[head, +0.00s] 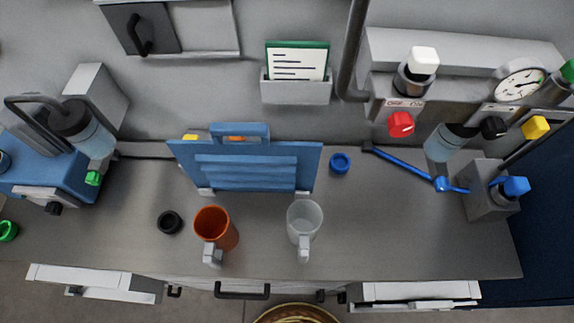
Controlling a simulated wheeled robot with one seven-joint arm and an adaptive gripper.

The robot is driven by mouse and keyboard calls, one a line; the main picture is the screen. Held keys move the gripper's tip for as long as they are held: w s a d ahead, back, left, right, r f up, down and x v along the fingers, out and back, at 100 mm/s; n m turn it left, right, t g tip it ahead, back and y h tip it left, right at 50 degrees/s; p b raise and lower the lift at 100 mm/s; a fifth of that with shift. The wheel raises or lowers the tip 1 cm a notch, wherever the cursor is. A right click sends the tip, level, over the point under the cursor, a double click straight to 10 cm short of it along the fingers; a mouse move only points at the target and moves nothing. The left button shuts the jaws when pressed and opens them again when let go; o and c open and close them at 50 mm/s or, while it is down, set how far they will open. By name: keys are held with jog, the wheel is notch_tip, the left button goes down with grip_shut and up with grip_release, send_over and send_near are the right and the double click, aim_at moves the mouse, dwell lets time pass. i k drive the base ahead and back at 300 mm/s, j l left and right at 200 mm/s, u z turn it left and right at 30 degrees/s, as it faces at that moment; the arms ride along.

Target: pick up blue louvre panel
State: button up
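The blue louvre panel (245,182) stands roughly upright near the middle of the grey worktop (385,235). It has horizontal slats and a blue loop handle (240,128) along its top edge. Small light grey feet or clips show at its lower left and lower right corners. It partly hides a yellow thing and an orange thing behind its top edge. My gripper is not in the head view, so its state and its place relative to the panel do not show.
An orange mug (212,226) and a clear grey mug (304,218) stand in front of the panel. A black ring (169,222) lies left, a blue ring (340,163) right. A blue lever (405,167) lies farther right. The front right worktop is clear.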

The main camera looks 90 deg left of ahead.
aim_at(264, 166)
jog(key=u, duration=3.3)
jog(key=k+l+u, duration=0.25)
jog(key=k+l, duration=0.15)
jog(key=k+l+u, duration=0.25)
jog(key=k+l, duration=0.2)
jog(key=i+j+z, duration=0.15)
jog(key=i+j, duration=0.15)
jog(key=i+j+z, duration=0.15)
jog(key=j, duration=0.3)
jog(key=i+j+z, duration=0.15)
jog(key=i+j, duration=0.2)
jog(key=i+j+z, duration=0.15)
jog(key=j, duration=0.35)
jog(key=i, duration=0.1)
